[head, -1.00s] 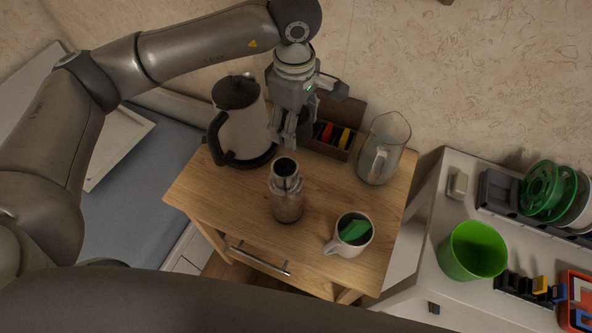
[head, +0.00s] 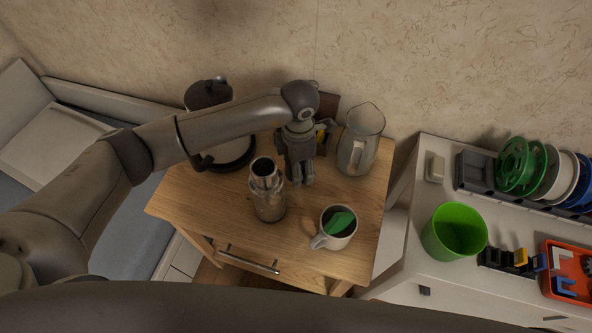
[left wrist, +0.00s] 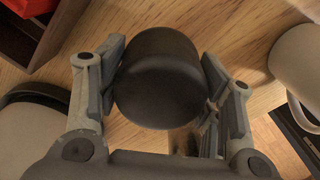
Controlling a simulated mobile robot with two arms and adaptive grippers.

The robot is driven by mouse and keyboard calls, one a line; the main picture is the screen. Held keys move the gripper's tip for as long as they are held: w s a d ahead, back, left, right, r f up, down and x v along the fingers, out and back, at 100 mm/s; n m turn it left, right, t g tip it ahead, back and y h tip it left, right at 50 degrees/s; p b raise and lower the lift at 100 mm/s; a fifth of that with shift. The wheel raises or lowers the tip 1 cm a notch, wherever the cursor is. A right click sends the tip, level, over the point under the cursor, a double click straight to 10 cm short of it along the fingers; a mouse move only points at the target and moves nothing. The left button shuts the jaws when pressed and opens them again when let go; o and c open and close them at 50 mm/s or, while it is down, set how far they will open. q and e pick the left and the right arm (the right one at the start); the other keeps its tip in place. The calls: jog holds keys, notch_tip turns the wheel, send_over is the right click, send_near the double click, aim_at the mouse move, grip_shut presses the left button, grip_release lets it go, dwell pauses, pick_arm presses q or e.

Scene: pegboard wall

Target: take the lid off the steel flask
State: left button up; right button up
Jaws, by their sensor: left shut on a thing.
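The steel flask (head: 268,196) stands upright on the wooden table in the head view, with its mouth open and no lid on it. My left gripper (head: 300,180) is just right of and behind the flask, low near the table top. In the left wrist view it (left wrist: 160,90) is shut on the round black lid (left wrist: 160,75), one finger on each side. The lid is hidden in the head view. I cannot tell whether it touches the table. My right gripper is not in view.
A mug (head: 334,228) with a green item inside stands right of the flask. A glass pitcher (head: 360,140) stands behind, and a kettle (head: 210,95) at the back left. The table (head: 210,200) is bare left of the flask. A green cup (head: 455,231) stands on the white cabinet.

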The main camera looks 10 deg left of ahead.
pick_arm(q)
notch_tip(320, 180, down, 4)
jog(key=shift+r, duration=0.15)
jog(key=shift+f, duration=0.25)
jog(key=o, duration=1.1)
jog(key=shift+r, duration=0.1)
jog(key=shift+r, duration=0.15)
notch_tip(320, 180, up, 12)
jog(key=shift+r+b, duration=0.1)
jog(key=shift+b, duration=0.6)
